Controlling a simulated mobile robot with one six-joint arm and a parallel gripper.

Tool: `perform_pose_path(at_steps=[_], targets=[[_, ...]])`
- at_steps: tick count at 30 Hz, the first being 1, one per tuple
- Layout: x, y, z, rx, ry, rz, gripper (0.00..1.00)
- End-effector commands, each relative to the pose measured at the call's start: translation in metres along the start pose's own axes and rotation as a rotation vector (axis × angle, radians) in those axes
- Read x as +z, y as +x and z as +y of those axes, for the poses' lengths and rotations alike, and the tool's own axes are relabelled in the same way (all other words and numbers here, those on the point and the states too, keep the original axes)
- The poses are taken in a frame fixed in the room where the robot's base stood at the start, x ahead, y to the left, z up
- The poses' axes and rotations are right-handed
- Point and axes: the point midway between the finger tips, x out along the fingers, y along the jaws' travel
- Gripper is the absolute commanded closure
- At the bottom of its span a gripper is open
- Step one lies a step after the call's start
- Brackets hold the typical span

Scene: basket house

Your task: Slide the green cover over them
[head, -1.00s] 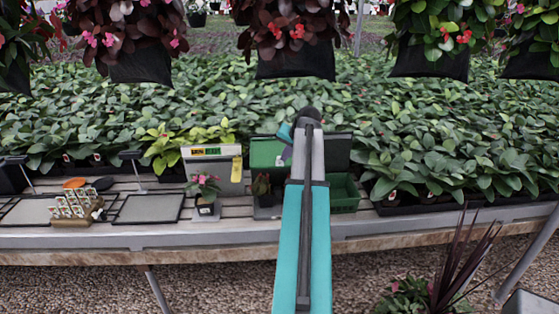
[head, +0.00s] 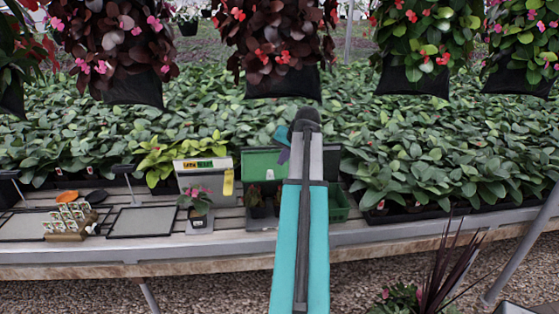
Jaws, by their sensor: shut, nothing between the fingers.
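A green cover panel (head: 262,164) stands at the back of the bench in the head view, its right part behind my arm. Small dark-leaved potted plants (head: 257,202) stand in front of it, just left of my arm and partly hidden by it. A green open-topped bin (head: 339,205) shows right of my arm. Whether the panel and bin are joined is hidden. My arm rises through the middle of the view and bends over near the panel. My gripper is hidden behind the arm, so its contact with the cover cannot be seen.
A pink-flowered pot (head: 197,209) stands before a grey scale-like box (head: 206,179). Framed trays (head: 145,220) and a label rack (head: 70,221) lie left. Dense plants fill the back. Hanging baskets (head: 283,80) are overhead. A spiky plant (head: 440,270) stands front right.

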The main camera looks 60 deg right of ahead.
Motion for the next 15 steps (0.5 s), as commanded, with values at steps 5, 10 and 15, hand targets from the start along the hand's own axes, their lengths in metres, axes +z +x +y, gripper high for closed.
perform_pose_path(at_steps=[5,10,15], targets=[[0.0012,-0.0131,-0.0052,-0.002,-0.003,-0.002,1.00],[0.0026,-0.0149,-0.0076,-0.004,-0.006,-0.003,1.00],[0.0035,-0.0142,-0.0092,-0.004,-0.008,-0.004,1.00]])
